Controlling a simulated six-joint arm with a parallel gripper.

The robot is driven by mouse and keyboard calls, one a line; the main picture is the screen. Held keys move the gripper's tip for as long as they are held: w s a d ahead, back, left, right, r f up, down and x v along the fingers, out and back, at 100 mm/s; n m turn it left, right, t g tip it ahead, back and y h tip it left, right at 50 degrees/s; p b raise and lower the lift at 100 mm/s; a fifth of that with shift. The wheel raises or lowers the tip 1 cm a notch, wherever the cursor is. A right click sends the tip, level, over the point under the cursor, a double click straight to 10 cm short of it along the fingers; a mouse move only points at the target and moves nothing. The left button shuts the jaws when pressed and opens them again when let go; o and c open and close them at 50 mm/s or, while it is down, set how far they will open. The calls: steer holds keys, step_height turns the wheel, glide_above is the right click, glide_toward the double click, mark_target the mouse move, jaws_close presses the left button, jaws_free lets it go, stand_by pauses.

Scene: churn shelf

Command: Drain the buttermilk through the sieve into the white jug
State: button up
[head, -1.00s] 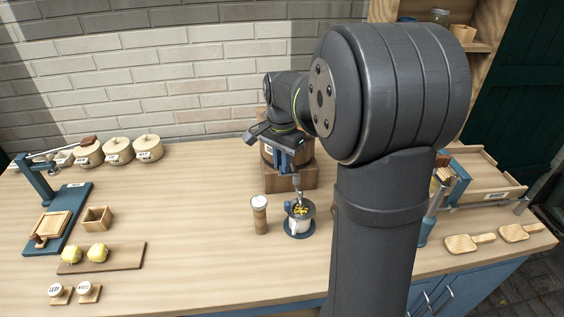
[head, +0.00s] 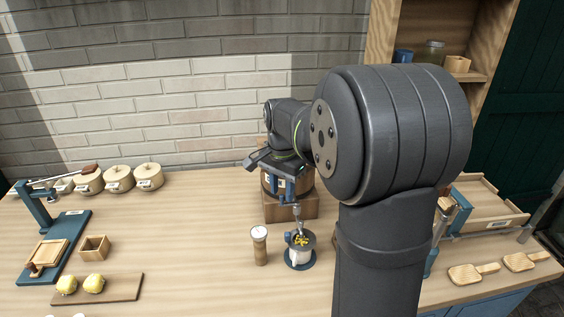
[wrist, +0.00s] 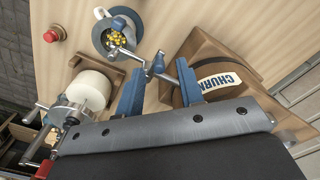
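The white jug (head: 299,258) stands on a blue round base on the counter. The sieve (head: 301,238) sits over its mouth and holds yellow grains; they also show in the wrist view (wrist: 117,38). The wooden churn (head: 272,186) stands on a wooden block behind, its label partly visible in the wrist view (wrist: 220,82). A metal tap (wrist: 157,66) reaches from the churn toward the sieve. My gripper (wrist: 160,72) has its blue fingers apart, one on each side of the tap handle; whether they press on it is unclear. No liquid stream can be made out.
A wooden cylinder with a white top (head: 259,246) stands close left of the jug. Lidded crocks (head: 118,179), a blue press stand (head: 60,245) and a board with two yellow lumps (head: 110,288) are at left. Wooden paddles (head: 472,273) lie at right. The counter's middle-left is clear.

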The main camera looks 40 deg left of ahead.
step_height(320, 180, up, 16)
steer(key=shift+r, duration=0.2)
steer(key=shift+f, duration=0.1)
stand_by(0.5)
step_height(320, 180, down, 17)
steer(key=shift+f, duration=0.2)
stand_by(0.4)
steer(key=shift+r, duration=0.15)
steer(key=shift+s+d+n, duration=0.1)
steer(key=shift+d+n, duration=0.8)
steer(key=shift+n, duration=1.9)
steer(key=shift+s+d+n, duration=0.1)
steer(key=shift+d+n, duration=0.85)
steer(key=shift+n, duration=1.85)
steer(key=shift+d+n, duration=0.9)
steer(key=shift+n, duration=1.9)
